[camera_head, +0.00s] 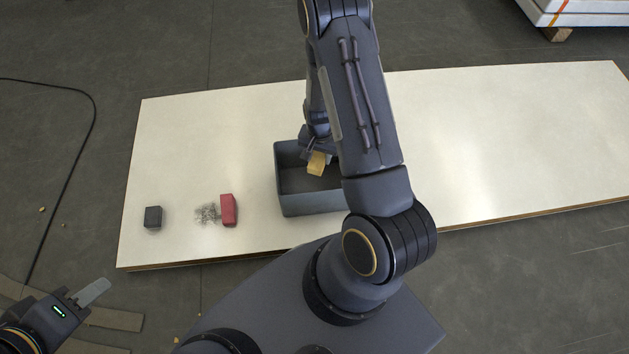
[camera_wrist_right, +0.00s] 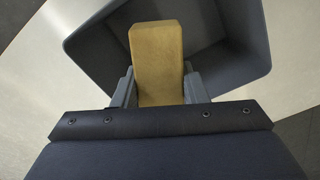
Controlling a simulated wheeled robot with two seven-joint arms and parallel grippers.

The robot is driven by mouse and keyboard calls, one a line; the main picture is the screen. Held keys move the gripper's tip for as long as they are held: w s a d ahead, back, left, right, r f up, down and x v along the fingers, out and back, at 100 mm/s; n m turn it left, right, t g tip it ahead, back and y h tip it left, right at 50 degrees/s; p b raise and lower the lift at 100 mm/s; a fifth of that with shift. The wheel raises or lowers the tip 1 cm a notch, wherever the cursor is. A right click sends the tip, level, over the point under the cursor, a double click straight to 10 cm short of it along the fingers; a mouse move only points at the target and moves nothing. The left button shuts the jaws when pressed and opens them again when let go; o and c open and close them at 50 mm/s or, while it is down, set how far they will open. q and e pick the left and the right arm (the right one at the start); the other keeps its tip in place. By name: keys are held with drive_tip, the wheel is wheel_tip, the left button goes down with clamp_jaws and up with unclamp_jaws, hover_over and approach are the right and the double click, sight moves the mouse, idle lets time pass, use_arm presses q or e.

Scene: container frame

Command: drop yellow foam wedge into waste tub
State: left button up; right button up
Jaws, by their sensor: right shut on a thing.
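The yellow foam wedge (camera_head: 317,163) is held by my right gripper (camera_head: 317,152), over the grey waste tub (camera_head: 312,204). In the right wrist view the wedge (camera_wrist_right: 157,60) stands between the two fingers of my right gripper (camera_wrist_right: 158,88), which are shut on it. The tub (camera_wrist_right: 95,45) lies behind and below it in that view. The tub stands on the white board, and my right arm hides part of it. My left gripper (camera_head: 90,292) is at the lower left, away from the board; its finger opening does not show clearly.
A dark grey block (camera_head: 153,217) is further left. The white board (camera_head: 520,140) is clear on the right. A black cable (camera_head: 92,125) lies on the floor.

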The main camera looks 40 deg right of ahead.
drive_tip(key=o, duration=1)
drive_tip(key=shift+o, duration=0.2)
drive_tip(key=shift+r, duration=0.1)
wheel_tip(320, 180, up, 7)
drive_tip(key=p, duration=0.3)
drive_tip(key=shift+r, duration=0.35)
